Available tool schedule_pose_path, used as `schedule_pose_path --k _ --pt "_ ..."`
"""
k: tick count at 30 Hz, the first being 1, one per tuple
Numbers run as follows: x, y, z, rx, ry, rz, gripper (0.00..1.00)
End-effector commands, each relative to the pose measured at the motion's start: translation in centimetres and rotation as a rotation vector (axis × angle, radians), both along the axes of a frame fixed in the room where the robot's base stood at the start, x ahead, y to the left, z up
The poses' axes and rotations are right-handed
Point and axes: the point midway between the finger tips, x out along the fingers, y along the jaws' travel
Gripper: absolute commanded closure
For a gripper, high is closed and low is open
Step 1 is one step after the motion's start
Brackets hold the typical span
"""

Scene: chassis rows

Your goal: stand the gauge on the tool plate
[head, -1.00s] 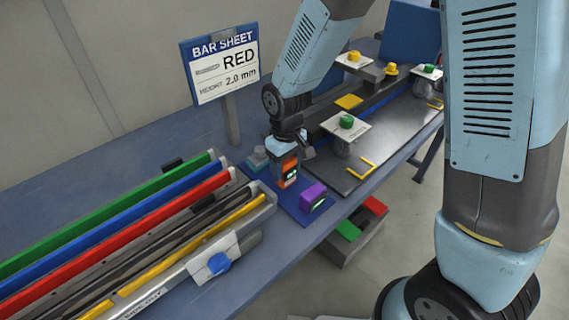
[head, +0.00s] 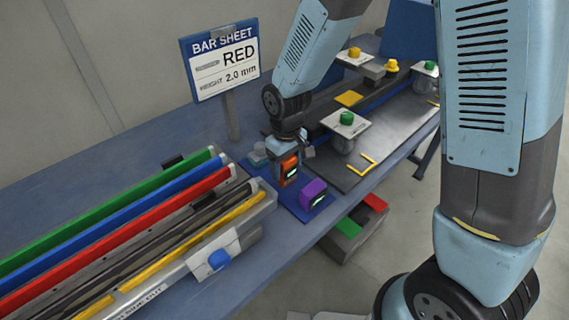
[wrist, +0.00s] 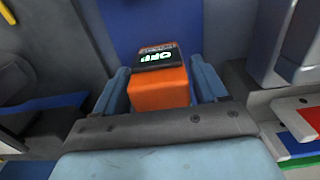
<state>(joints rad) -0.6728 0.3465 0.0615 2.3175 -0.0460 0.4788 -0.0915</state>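The orange gauge (head: 289,171), a block with a small dark display, is at the blue tool plate (head: 284,195) on the bench. In the wrist view the gauge (wrist: 160,88) shows "OFF" on its display and sits between the two blue fingers. My gripper (head: 286,152) reaches down over it and appears shut on it, with a finger close against each side. The gauge looks upright. Its lower end is at the plate, but I cannot tell whether it touches. A purple block (head: 313,194) with a similar display stands on the plate, just right of the gauge.
A rack of green, blue, red, black and yellow bars (head: 120,240) lies left of the plate. A sign (head: 220,62) reads RED, 2.0 mm. A grey plate with a green-knobbed fixture (head: 347,120) is to the right. A box with green and red pads (head: 358,226) is below.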

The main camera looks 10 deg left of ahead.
Motion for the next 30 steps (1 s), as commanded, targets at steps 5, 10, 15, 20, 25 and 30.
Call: schedule_pose_path --k 5,10,15,20,25,30 --pt "0.0 0.0 0.0 0.000 0.000 0.000 0.11" --pt "0.0 0.0 0.0 0.000 0.000 0.000 0.11" --pt "0.0 0.0 0.4 0.001 -0.001 0.000 0.11" --pt "0.1 0.0 2.1 0.002 -0.003 -0.001 0.11" --pt "0.1 0.0 5.2 0.004 -0.005 0.000 0.11" --pt "0.2 0.0 8.6 0.003 -0.004 0.000 0.11"
